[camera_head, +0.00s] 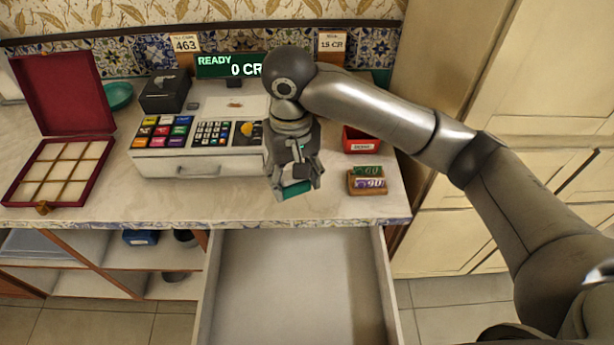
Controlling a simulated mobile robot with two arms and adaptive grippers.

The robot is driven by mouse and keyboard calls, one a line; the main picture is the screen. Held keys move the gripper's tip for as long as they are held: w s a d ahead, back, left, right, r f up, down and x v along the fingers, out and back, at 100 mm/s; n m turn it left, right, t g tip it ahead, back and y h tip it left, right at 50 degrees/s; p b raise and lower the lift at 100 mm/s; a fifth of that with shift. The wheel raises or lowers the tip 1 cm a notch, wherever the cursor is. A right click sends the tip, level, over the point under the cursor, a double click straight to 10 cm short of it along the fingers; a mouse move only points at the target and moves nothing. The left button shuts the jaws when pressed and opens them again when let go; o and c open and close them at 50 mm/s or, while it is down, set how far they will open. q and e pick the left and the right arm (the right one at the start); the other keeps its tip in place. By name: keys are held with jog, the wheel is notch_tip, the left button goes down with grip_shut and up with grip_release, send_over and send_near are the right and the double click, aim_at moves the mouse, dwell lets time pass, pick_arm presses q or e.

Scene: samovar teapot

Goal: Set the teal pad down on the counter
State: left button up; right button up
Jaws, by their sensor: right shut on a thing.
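My right gripper (296,182) is over the front part of the counter, just right of the cash register. It is shut on the teal pad (293,190), which shows as a small teal edge below the fingers. Most of the pad is hidden by the gripper. I cannot tell whether the pad touches the counter (235,200) or is a little above it. My left gripper is not in view.
The cash register (185,165) stands left of my right gripper. A red box (360,140) and a small wooden holder (367,182) are to the right. An open, divided maroon case (60,170) is at far left. An open, empty drawer (295,285) juts out below the counter.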

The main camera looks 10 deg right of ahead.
jog(key=w+d+f, duration=0.1)
jog(key=w+f, duration=0.1)
jog(key=w+d+f, duration=0.1)
jog(key=w+f, duration=0.1)
jog(key=w, duration=0.1)
jog(key=w+d+f+p, duration=0.1)
jog(key=w+d+f, duration=0.1)
jog(key=f, duration=0.1)
jog(key=shift+w, duration=0.3)
jog(key=shift+w+f, duration=0.15)
jog(key=shift+f, duration=0.05)
notch_tip(320, 180, down, 3)
jog(key=shift+w+d+r+p, duration=0.1)
jog(key=shift+w+d+p, duration=0.05)
jog(key=shift+p, duration=0.35)
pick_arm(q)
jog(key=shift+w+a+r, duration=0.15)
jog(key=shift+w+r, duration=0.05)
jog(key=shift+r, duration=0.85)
pick_arm(e)
jog(key=shift+f, duration=0.35)
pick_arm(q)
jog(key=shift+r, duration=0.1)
pick_arm(e)
jog(key=shift+f, duration=0.15)
jog(key=o, duration=0.9)
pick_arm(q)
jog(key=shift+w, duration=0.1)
